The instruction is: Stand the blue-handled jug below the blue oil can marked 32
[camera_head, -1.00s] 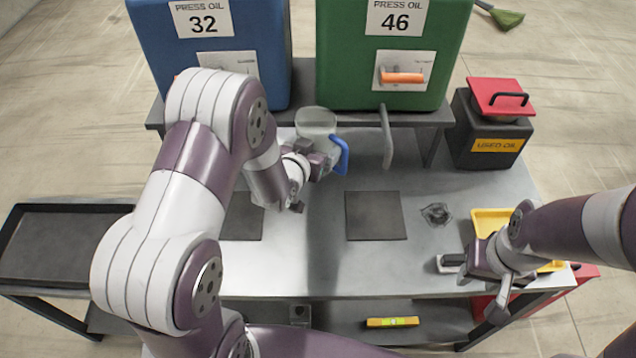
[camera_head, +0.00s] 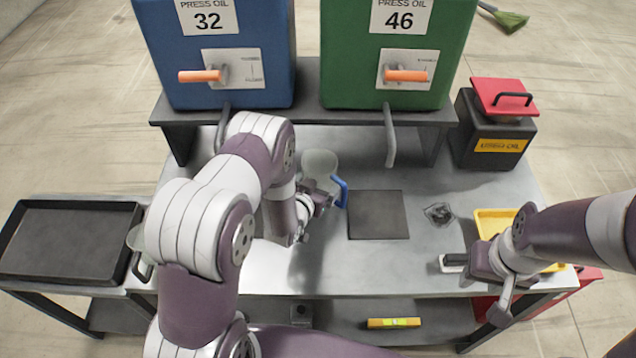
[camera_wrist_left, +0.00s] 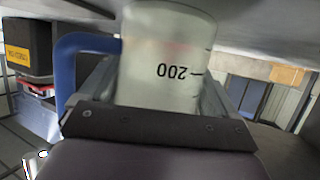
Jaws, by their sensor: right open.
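The blue-handled jug (camera_head: 320,162) is clear, with its blue handle (camera_head: 342,191) toward the right. My left gripper (camera_head: 320,190) is shut on it; the jug fills the space between the fingers in the left wrist view (camera_wrist_left: 165,65), where its 200 mark shows upside down. The blue oil can marked 32 (camera_head: 215,60) stands on the raised shelf, with an orange lever (camera_head: 200,76) and a grey spout (camera_head: 223,122). The jug is right of and nearer than that spout. My right gripper (camera_head: 452,263) is open at the table's right front.
The green can marked 46 (camera_head: 395,60) stands right of the blue one. A dark square pad (camera_head: 378,215) lies on the table. A used oil box (camera_head: 493,140) and yellow tray (camera_head: 495,220) are at right. Another jug (camera_head: 137,238) is partly hidden beside the black tray (camera_head: 70,205).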

